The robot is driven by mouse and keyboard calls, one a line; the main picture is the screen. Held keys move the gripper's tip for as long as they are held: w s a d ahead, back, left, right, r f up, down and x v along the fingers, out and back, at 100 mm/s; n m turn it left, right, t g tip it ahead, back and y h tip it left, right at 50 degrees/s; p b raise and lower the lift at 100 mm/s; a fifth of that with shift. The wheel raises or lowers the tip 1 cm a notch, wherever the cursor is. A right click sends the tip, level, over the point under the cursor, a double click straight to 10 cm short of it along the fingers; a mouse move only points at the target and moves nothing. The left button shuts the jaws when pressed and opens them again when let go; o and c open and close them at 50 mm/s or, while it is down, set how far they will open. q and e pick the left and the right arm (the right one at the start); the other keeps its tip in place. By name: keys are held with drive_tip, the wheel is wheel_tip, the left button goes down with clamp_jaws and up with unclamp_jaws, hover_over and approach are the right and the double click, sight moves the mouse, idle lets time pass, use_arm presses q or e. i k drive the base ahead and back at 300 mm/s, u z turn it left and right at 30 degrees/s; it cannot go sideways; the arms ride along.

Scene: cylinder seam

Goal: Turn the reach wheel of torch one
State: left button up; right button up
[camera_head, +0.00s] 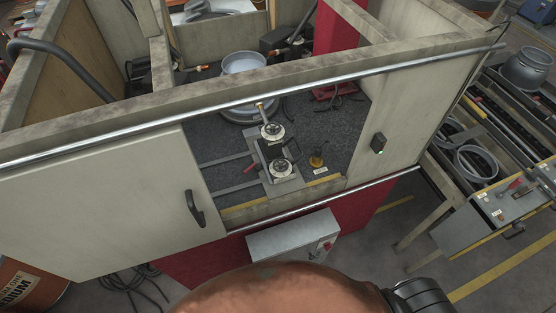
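The torch slide unit (267,150) stands inside the open cabinet, past the front sill. It carries two round, pale, marked wheels: an upper wheel (272,131) and a lower wheel (281,168). A brass-coloured tip (260,107) rises above the upper wheel. A small red handle (252,167) sticks out at the unit's left. I cannot tell which wheel is the reach wheel, and no torch number is readable. Neither of my grippers is in view. A copper-coloured rounded form and a dark part at the bottom edge may be my own body.
A sliding door (105,212) with a black handle covers the cabinet's left front; the opening right of it is clear. A yellow knob (317,160) stands beside a small label. A grey vessel (243,62) sits behind. A control box (293,238) juts out below the sill.

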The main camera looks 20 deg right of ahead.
sight(280, 166)
drive_tip(key=z, duration=1.75)
drive_tip(key=k, duration=0.8)
drive_tip(key=u, duration=1.75)
drive_tip(key=i, duration=0.5)
drive_tip(key=z, duration=0.1)
